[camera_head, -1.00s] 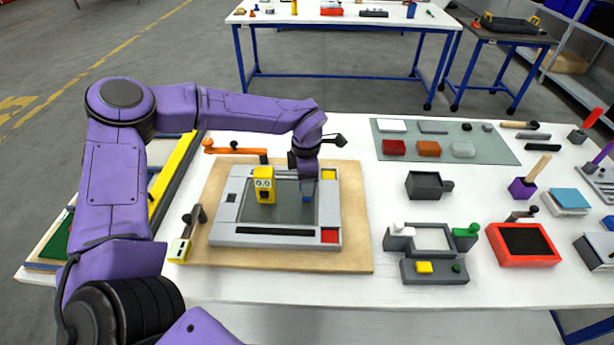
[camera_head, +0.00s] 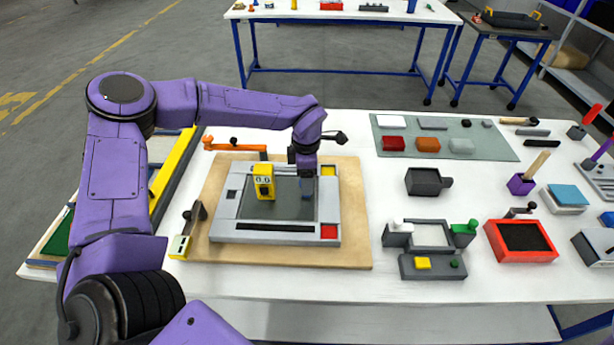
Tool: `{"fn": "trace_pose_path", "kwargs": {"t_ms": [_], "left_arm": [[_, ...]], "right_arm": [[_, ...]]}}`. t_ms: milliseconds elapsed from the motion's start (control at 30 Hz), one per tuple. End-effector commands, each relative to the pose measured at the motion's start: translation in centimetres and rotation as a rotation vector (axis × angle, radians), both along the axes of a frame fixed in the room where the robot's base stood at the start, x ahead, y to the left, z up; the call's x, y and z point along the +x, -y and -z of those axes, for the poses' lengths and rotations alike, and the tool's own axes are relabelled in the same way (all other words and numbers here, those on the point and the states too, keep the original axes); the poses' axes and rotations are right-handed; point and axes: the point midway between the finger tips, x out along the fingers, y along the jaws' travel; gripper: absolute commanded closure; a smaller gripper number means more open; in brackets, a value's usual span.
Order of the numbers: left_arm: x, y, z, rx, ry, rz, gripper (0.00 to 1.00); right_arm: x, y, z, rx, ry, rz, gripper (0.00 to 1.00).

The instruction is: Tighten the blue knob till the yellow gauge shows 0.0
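The yellow gauge (camera_head: 264,181) stands upright on the dark panel of a grey frame (camera_head: 226,206). Its small display seems to read 0.0, though the digits are tiny. My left gripper (camera_head: 306,183) points down over the right part of the panel, right of the gauge. A bit of the blue knob (camera_head: 306,193) shows just below the gripper; the rest is hidden by it. The fingers are too small and covered to tell whether they grip the knob. My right gripper is not in view.
The grey frame lies on a wooden board (camera_head: 354,230) on the white table. An orange clamp (camera_head: 235,147) lies behind it. Right of the board stand a grey fixture (camera_head: 433,266), a dark box (camera_head: 424,182) and a red tray (camera_head: 496,250).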

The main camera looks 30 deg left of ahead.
Motion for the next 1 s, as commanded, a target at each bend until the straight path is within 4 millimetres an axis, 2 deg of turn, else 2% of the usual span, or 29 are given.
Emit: {"fn": "trace_pose_path", "kwargs": {"t_ms": [167,267,500,600,733,1000], "left_arm": [[0.0,0.0,-0.6,-0.001,0.001,-0.001,0.35],[0.1,0.0,-2.4,-0.001,0.003,-0.001,0.35],[0.1,0.0,-8.0,0.000,0.004,-0.001,0.35],[0.1,0.0,-9.5,0.001,0.001,-0.001,0.35],[0.1,0.0,-10.4,-0.001,-0.001,0.000,0.35],[0.1,0.0,-10.5,-0.001,-0.001,0.000,0.35]], "right_arm": [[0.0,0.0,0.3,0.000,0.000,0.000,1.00],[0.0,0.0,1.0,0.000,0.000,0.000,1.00],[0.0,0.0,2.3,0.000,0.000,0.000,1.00],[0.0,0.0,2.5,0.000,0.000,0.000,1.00],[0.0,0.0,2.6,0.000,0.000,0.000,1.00],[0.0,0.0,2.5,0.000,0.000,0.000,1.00]]}}
